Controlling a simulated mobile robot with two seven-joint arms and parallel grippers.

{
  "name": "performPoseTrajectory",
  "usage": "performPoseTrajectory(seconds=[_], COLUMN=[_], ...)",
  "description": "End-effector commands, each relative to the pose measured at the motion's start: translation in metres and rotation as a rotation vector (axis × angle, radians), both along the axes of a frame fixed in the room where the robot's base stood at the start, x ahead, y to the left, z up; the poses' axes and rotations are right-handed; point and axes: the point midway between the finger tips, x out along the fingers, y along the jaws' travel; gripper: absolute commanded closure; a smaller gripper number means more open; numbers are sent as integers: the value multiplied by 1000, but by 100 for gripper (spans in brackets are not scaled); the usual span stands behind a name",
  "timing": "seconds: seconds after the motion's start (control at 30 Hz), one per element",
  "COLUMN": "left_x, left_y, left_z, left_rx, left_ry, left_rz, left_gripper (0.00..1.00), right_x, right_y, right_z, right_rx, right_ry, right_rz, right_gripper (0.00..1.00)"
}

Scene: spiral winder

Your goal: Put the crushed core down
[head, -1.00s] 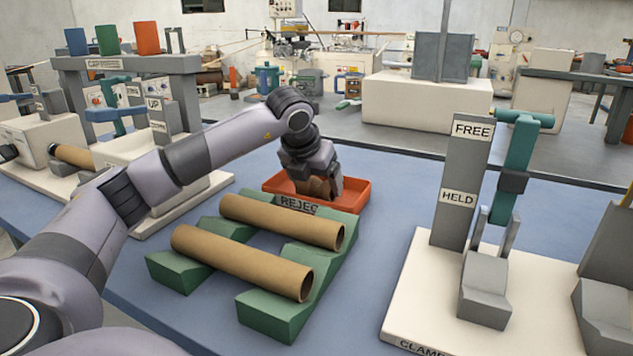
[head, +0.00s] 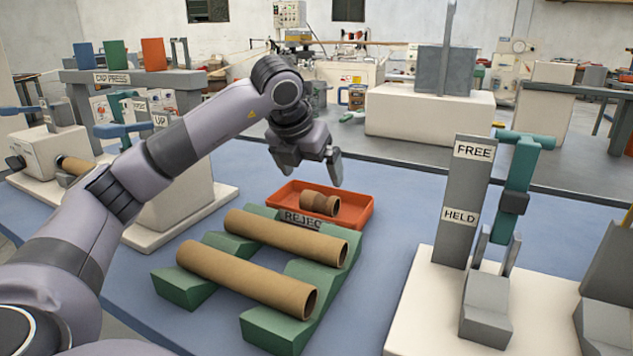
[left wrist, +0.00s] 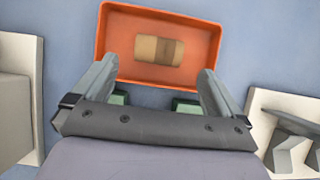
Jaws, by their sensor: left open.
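The crushed core (head: 320,203) is a short brown cardboard tube with a pinched waist. It lies on its side inside the orange-red tray labelled REJECT (head: 359,214). In the left wrist view the core (left wrist: 159,51) lies near the middle of the tray (left wrist: 207,19), with a darker band across it. My left gripper (head: 311,172) is above the tray, apart from the core, with its jaws open and empty. In the left wrist view its two fingers (left wrist: 160,80) stand wide apart. My right gripper is not in view.
Two whole brown tubes (head: 285,238) (head: 247,278) rest on green cradles (head: 272,330) in front of the tray. A clamp stand (head: 467,205) marked FREE and HELD stands at right. The cap press (head: 130,75) is at left. Blue table is clear right of the tray.

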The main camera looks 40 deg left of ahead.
Motion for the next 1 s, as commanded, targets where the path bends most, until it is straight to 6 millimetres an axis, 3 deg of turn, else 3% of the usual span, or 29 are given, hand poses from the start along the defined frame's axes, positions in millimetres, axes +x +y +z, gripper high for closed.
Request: performPoseTrajectory(seconds=[0.1, 0.23, 1.0], left_x=[-9, -14, -16], left_y=[-3, -4, -5], left_z=[18, 26, 28], left_rx=[-1, 0, -1], left_ry=[0, 0, 1], left_rz=[0, 1, 1], left_gripper=[0, 0, 0], right_x=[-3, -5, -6], right_y=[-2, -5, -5], right_z=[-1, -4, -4], right_rx=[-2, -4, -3], right_ry=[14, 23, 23], right_rz=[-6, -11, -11], right_gripper=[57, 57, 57])
